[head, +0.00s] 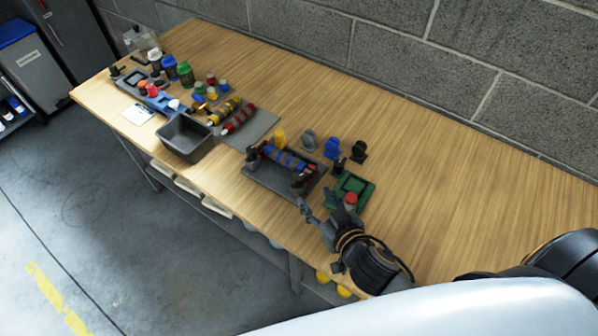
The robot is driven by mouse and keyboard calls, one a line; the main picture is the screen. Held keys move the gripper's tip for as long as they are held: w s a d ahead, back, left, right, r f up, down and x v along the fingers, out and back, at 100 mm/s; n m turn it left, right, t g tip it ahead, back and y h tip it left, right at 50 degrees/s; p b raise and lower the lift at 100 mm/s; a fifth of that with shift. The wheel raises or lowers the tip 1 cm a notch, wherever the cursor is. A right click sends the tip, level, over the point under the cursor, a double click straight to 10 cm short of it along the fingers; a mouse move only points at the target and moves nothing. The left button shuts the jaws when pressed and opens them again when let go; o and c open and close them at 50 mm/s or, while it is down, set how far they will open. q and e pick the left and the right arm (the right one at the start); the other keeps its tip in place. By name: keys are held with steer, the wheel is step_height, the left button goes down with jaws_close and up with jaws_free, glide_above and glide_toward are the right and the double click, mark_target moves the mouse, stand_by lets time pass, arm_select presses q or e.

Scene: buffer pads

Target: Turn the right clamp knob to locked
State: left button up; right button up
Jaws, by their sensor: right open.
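A dark fixture tray (262,182) sits near the front edge of the table. A blue cylinder with reddish bands (287,158) lies across it, between dark clamp posts at its ends. The right clamp (299,183) stands at the near right end of the tray; its knob is small and dark, and I cannot tell its angle. My right gripper (316,204) is open, just to the right of and nearer than this clamp, with a finger close to the tray. I cannot tell whether it touches. My left gripper is not in view.
A green square fixture (353,187) lies right of the tray, with a red-topped piece (350,200) close by my right gripper. Blue (332,148), grey and black pieces stand behind. A grey bin (186,138) and several coloured parts are at left. The table's right side is clear.

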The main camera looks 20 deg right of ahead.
mark_target(300, 179)
steer(key=p+x, duration=0.1)
steer(key=x, duration=0.9)
steer(key=shift+x, duration=0.75)
steer(key=shift+c, duration=0.2)
